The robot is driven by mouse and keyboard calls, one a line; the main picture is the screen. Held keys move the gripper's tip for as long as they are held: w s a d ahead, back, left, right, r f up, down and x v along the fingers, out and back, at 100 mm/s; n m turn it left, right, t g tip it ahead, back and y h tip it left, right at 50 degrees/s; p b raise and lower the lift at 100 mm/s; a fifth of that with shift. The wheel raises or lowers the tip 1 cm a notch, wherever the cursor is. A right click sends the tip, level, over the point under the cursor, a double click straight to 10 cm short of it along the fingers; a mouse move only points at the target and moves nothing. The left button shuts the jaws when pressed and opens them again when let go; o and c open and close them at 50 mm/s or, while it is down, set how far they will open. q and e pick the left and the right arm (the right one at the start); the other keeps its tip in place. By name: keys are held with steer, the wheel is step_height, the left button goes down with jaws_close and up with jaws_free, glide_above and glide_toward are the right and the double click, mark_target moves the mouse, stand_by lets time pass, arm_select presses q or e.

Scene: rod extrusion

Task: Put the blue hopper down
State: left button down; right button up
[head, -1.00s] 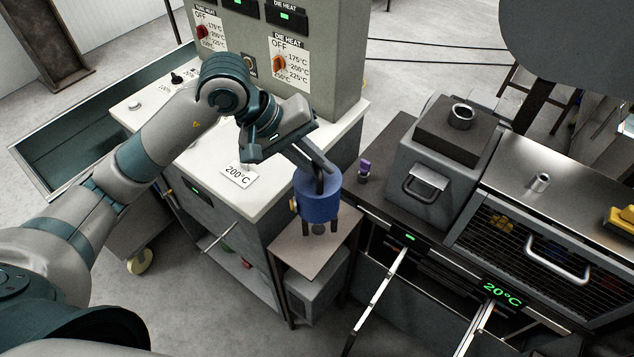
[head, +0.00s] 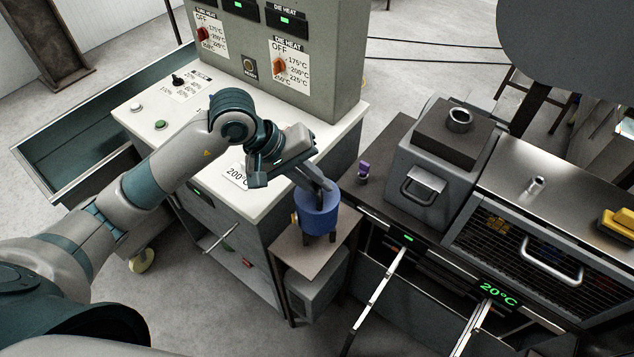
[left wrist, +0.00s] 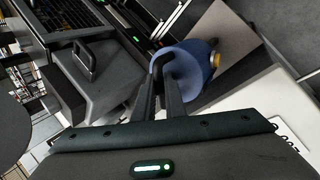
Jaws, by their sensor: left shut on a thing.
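The blue hopper (head: 318,212) is a short blue cylinder with dark legs and a yellow knob on its left side. It is upright over the small brown stand top (head: 290,258) in front of the white-topped machine. I cannot tell whether its legs touch the stand. My right gripper is not in view.
The white-topped machine (head: 255,205) with heat dials stands behind left. A grey box with a handle (head: 440,165) and a mesh-front oven (head: 540,245) stand at right. A small purple-capped item (head: 364,170) is on the dark counter.

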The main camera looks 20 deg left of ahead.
arm_select(q)
steer(key=shift+f, duration=0.6)
steer(key=c, duration=1.8)
jaws_free()
steer(key=shift+s+a+r, duration=0.1)
steer(key=shift+a+r, duration=0.15)
steer(key=shift+r, duration=0.25)
steer(key=b+v, duration=0.3)
steer(key=v, duration=0.8)
steer(key=shift+d+b, duration=0.1)
steer(key=shift+b, duration=0.2)
